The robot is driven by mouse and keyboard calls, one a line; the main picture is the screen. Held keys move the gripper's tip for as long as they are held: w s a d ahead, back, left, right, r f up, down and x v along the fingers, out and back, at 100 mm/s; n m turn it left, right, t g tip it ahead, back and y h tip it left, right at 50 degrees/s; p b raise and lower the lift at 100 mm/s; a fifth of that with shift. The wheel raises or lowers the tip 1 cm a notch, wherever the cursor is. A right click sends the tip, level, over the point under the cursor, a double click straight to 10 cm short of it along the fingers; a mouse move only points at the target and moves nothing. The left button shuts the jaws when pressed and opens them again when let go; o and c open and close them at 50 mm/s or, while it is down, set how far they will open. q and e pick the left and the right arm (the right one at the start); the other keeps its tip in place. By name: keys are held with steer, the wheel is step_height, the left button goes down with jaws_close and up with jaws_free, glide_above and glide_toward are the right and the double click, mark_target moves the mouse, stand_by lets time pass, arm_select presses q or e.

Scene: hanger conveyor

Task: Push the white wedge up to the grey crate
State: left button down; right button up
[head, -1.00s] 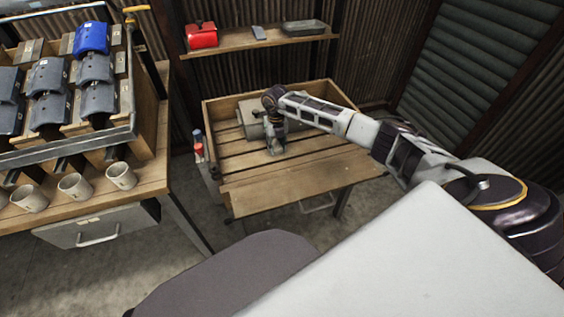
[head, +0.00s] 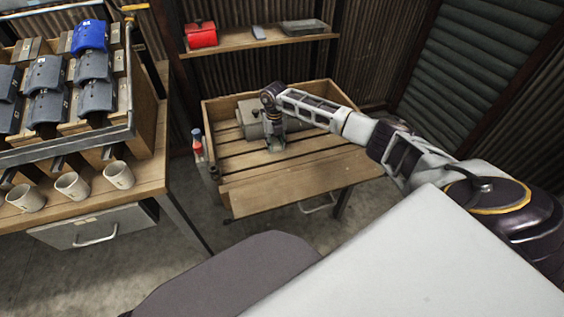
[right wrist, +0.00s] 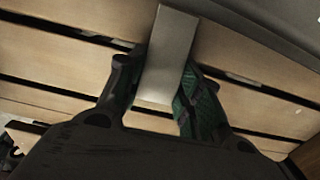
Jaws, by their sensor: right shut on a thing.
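The white wedge (right wrist: 169,52) shows in the right wrist view as a pale, narrow block lying on wooden slats. My right gripper (right wrist: 160,82) is shut on it, with one dark finger along each side. In the head view my right gripper (head: 274,141) points down at the slatted bench top and mostly hides the wedge. The grey crate (head: 249,118) stands behind and left of the gripper, partly hidden by it. In the right wrist view a grey surface, likely the crate (right wrist: 272,32), lies close to the wedge's far end; I cannot tell if they touch. My left gripper is out of view.
The wooden bench (head: 300,174) has raised sides and back, with clear slats right of the gripper. Red and blue bottles (head: 197,141) stand at its left edge. A shelf (head: 262,43) with a red box (head: 201,35) hangs behind. Mugs (head: 72,185) stand on the left table.

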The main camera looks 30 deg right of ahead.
steer(key=o, duration=0.9)
steer(key=shift+o, duration=0.2)
steer(key=shift+r, duration=0.15)
step_height(320, 180, up, 12)
stand_by(0.4)
steer(key=shift+f, duration=0.25)
stand_by(0.6)
